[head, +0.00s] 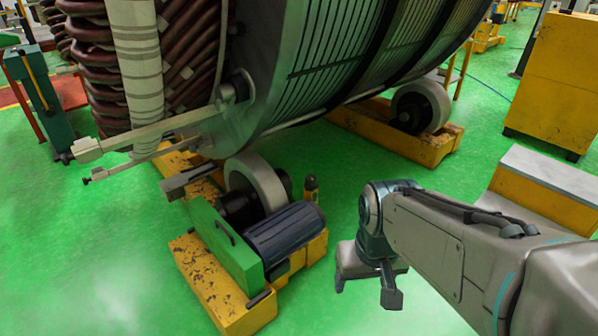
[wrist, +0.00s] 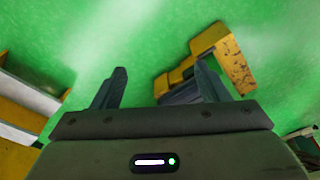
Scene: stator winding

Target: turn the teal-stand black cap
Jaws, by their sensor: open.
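A dark teal stand (head: 40,100) with a yellow strip stands on the floor at the far left in the head view. I cannot make out a black cap on it. My gripper (head: 366,292) is at the lower middle right in the head view, pointing down over the green floor, far to the right of the stand. In the wrist view my gripper (wrist: 160,82) has its two fingers spread apart with nothing between them. The stand does not show in the wrist view.
The large stator (head: 340,50) with windings fills the top. A yellow roller base (head: 215,300) with a green bracket and dark motor (head: 285,235) lies left of my gripper; the yellow base also shows in the wrist view (wrist: 235,68). A yellow cabinet (head: 560,80) stands right. Green floor lies between.

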